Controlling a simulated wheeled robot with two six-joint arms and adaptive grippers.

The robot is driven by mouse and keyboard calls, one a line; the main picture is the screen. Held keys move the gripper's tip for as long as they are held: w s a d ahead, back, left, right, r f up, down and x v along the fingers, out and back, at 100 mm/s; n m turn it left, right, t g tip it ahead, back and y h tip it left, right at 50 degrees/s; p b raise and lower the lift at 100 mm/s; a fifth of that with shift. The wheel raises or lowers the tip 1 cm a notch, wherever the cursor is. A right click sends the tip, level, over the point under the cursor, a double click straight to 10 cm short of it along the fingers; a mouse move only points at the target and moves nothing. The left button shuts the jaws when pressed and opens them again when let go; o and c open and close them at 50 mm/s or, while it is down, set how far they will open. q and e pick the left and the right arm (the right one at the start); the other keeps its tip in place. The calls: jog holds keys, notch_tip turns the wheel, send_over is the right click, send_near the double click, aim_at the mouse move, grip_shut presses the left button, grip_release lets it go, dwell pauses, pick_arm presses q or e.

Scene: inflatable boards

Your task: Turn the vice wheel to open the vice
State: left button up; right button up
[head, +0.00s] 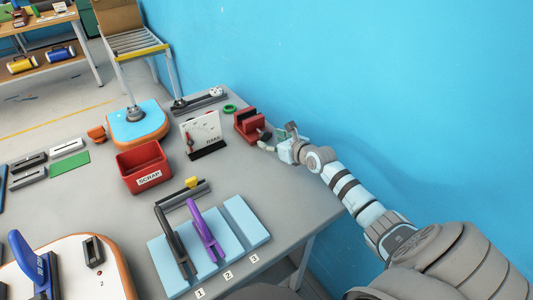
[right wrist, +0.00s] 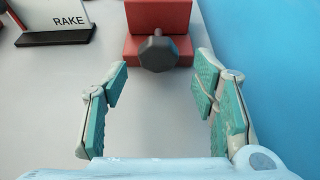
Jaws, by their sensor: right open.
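The red vice (head: 250,124) stands at the far right of the grey table, near the blue wall. In the right wrist view its red body (right wrist: 158,17) is at the top, and the dark grey faceted wheel (right wrist: 158,53) faces the camera. My right gripper (head: 277,138) is just to the right of the vice. It is open and empty, and its fingers spread on both sides of the wheel's line in the right wrist view (right wrist: 160,82). The wheel lies ahead of the fingertips, apart from both fingers. My left gripper is not in view.
A white board on a black "RAKE" base (head: 208,152) stands left of the vice. A green ring (head: 229,108) lies behind it. A red "SCRAP" bin (head: 143,167) and blue numbered pads (head: 246,222) are nearer. The blue wall (head: 400,100) is close on the right.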

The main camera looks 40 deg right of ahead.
aim_at(266, 137)
jog(key=x, duration=0.3)
jog(key=shift+b, duration=0.4)
jog(key=shift+w+a+r, duration=0.1)
jog(key=shift+r, duration=0.15)
jog(key=shift+c, duration=0.2)
jog(key=c, duration=1.1)
jog(key=shift+p, duration=0.35)
jog(key=n+h+p, duration=0.1)
jog(key=p, duration=0.3)
jog(key=n+h+p, duration=0.1)
jog(key=n+p, duration=0.1)
jog(key=p, duration=0.2)
jog(key=shift+r+p, duration=0.3)
jog(key=shift+p, duration=0.1)
jog(key=shift+f+n+h, duration=0.2)
jog(key=shift+n+h, duration=0.1)
jog(key=shift+h, duration=0.1)
jog(key=shift+f, duration=0.15)
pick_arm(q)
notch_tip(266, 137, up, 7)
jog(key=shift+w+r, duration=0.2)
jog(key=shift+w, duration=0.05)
